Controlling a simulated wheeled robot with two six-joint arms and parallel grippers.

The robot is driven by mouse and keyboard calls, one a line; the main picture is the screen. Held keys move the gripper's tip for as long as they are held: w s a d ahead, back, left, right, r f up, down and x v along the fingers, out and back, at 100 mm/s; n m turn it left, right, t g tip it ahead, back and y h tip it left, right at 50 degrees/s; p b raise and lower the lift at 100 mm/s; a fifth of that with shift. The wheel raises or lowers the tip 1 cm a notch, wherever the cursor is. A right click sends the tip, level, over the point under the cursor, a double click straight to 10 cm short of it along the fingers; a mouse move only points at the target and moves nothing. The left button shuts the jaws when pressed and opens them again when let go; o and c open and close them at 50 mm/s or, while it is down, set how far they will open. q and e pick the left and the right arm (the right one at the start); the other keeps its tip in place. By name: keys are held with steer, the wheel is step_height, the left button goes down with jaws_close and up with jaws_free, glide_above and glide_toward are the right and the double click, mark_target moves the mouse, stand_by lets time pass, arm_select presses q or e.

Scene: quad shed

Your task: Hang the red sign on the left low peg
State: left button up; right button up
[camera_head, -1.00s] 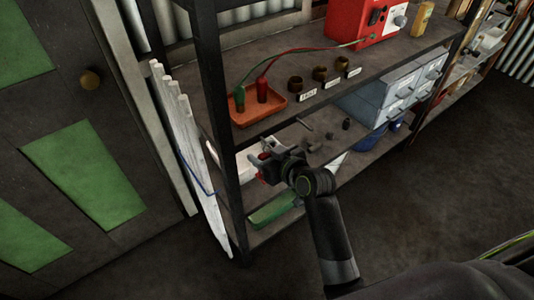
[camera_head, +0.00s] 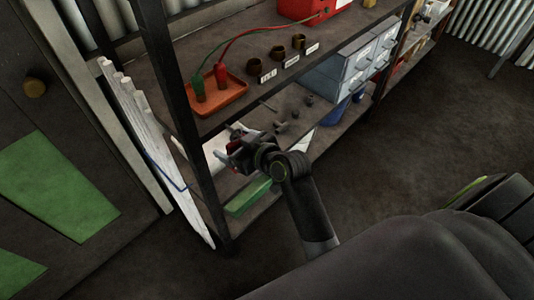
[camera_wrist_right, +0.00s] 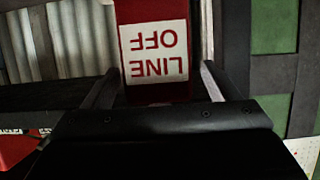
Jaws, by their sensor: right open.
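The red sign (camera_wrist_right: 152,12) shows in the right wrist view, with a white panel that reads LINE OFF upside down. It stands between the two spread fingers of my right gripper (camera_wrist_right: 160,84), with a gap visible beside each finger. In the head view my right gripper (camera_head: 232,138) is open, low at the shelf's left end. A small red patch shows by its jaws there, mostly hidden by the gripper. I cannot make out the left low peg in either view. My left gripper is not in view.
A dark shelf post (camera_head: 190,120) stands just left of the gripper, with white boards (camera_head: 150,150) leaning outside it. Above is a shelf with an orange tray (camera_head: 222,98). A green item (camera_head: 248,196) lies below. Grey drawers (camera_head: 358,65) stand to the right. The floor in front is clear.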

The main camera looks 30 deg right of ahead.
steer(key=v, duration=1.6)
steer(key=shift+s+r, duration=0.1)
steer(key=w+d+f+m+g+h, duration=0.1)
steer(key=d+f, duration=0.1)
steer(key=f, duration=0.7)
steer(key=w+d+f+m+g+h, duration=0.1)
steer(key=d+f+m+g+h, duration=0.15)
steer(key=f, duration=0.65)
steer(key=s+d+f+g+p, duration=0.1)
steer(key=s+d+f, duration=0.15)
steer(key=f, duration=0.55)
steer(key=s+d+f+g, duration=0.1)
steer(key=s+f, duration=0.2)
steer(key=f, duration=0.5)
steer(key=s+d+f+g, duration=0.1)
steer(key=s+f+g, duration=0.1)
steer(key=s+f, duration=0.4)
steer(key=s+f+g+h, duration=0.1)
steer(key=s+f, duration=0.5)
steer(key=s, duration=0.6)
steer(key=s+d+f+m+g+h+p, duration=0.1)
steer(key=s+f+g, duration=0.2)
steer(key=s+f, duration=0.4)
steer(key=s, duration=0.2)
steer(key=shift+s+d, duration=0.3)
steer(key=shift+d, duration=0.05)
